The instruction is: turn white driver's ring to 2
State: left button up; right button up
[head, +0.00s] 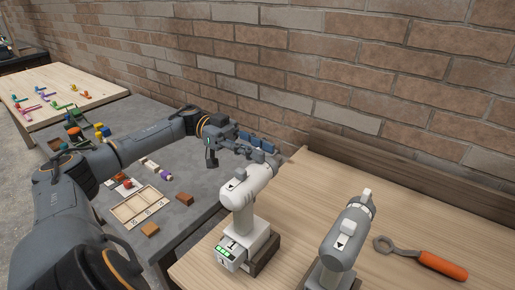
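The white driver (243,200) stands upright on a dark base on the wooden table, with a green-lit battery (227,252) at its foot. A "1" shows low on its body and a black triangle near its rear top. The ring's number setting is too small to read. My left gripper (230,157) is above and behind the white driver's head, apart from it. Its fingers look spread and empty. My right gripper is not in view.
A grey driver (343,240) stands to the right on the same table, with an orange-handled wrench (440,264) beside it. A brick wall closes the back.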

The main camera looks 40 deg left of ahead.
aim_at(269, 159)
pick_arm(q)
grip_shut()
jog(key=shift+d+r+y+p, duration=0.1)
jog(key=shift+r+y+p, duration=0.2)
jog(key=shift+p, duration=0.35)
jog(key=y+p, duration=0.2)
jog(key=p, duration=0.1)
jog(key=d+y+p, duration=0.1)
jog(key=y+p, duration=0.1)
jog(key=p, duration=0.2)
jog(key=d+r+y+p, duration=0.1)
jog(key=y+p, duration=0.1)
jog(key=p, duration=0.2)
jog(key=shift+w+d+g, duration=0.15)
jog(key=shift+d+g, duration=0.05)
jog(key=shift+g, duration=0.1)
jog(key=shift+d+f+y+p, duration=0.3)
jog(key=shift+y+p, duration=0.2)
jog(key=shift+p, duration=0.65)
jog(key=shift+f, duration=0.15)
